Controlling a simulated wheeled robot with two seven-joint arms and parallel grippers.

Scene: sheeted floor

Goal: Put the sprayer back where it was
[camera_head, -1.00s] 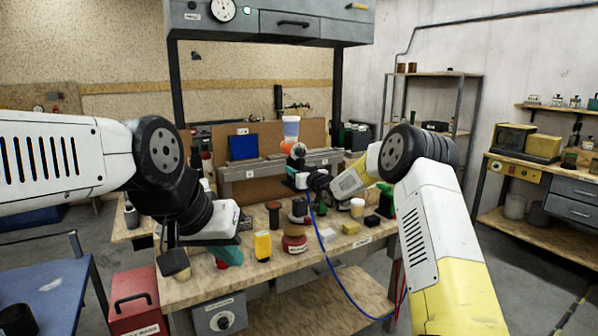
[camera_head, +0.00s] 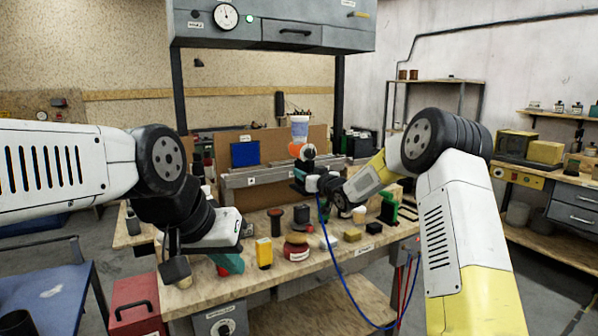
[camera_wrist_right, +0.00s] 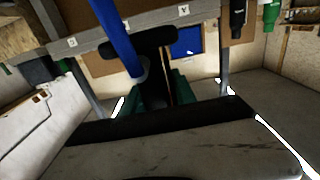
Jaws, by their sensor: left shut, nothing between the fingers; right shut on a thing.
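The sprayer (camera_head: 299,131) has a translucent cup on top and an orange part below it. It is held upright in front of the grey rail (camera_head: 262,178) at the back of the bench. My right gripper (camera_head: 307,170) is shut on it. In the right wrist view, the sprayer's dark handle (camera_wrist_right: 150,72) sits between the teal fingers, with the blue hose (camera_wrist_right: 118,38) running up past it. The hose hangs down across the bench in the head view. My left gripper (camera_head: 229,264) is shut and empty, low over the bench's front left.
The bench (camera_head: 285,280) holds a yellow bottle (camera_head: 264,253), a red-based container (camera_head: 296,248), dark jars and small blocks. A blue panel (camera_head: 245,154) stands behind the rail. A blue table (camera_head: 50,290) and red box (camera_head: 137,305) are at the left front.

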